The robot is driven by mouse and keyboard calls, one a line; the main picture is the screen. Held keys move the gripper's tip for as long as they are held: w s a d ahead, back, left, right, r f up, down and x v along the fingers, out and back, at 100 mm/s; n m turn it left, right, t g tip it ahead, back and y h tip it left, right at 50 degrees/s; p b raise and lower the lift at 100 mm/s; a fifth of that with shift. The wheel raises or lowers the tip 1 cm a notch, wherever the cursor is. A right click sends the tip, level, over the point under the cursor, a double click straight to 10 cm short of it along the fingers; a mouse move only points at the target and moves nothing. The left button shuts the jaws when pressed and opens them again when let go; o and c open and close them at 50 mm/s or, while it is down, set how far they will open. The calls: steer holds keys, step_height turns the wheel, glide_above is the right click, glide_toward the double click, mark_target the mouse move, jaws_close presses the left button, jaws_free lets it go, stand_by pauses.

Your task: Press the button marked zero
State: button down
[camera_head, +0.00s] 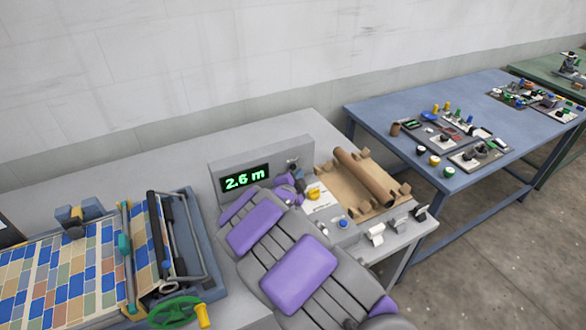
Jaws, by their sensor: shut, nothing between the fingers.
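The display panel (220,183) stands upright on the grey machine and reads "2.6 m" in green. Small dark controls (293,163) sit near its right end. My gripper (297,182) is just in front of that end, small and partly hidden behind my grey and purple arm; it is shut and empty. I cannot tell whether it touches the panel. No zero mark can be read on any button. A blue button (343,223) and a yellow knob (314,193) are on the deck to the right of the gripper.
White levers (376,234) line the deck's front. A patterned sheet (60,270), rollers and a green handwheel (175,312) are at the left. A blue table (395,108) with several parts stands beyond.

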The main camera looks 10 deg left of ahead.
stand_by(0.3)
steer(key=shift+w+a+r, duration=0.1)
steer(key=shift+w+a, duration=0.1)
steer(key=shift+w, duration=0.1)
steer(key=shift+w+a+p, duration=0.2)
steer(key=shift+w+p, duration=0.1)
steer(key=shift+p, duration=0.25)
stand_by(0.4)
steer(key=shift+s+d, duration=0.1)
steer(key=shift+s, duration=0.05)
stand_by(0.3)
steer(key=shift+s+d+b, duration=0.2)
steer(key=shift+s+b, duration=0.15)
steer(key=shift+b, duration=0.35)
steer(key=shift+s+d, duration=0.15)
steer(key=shift+s, duration=0.05)
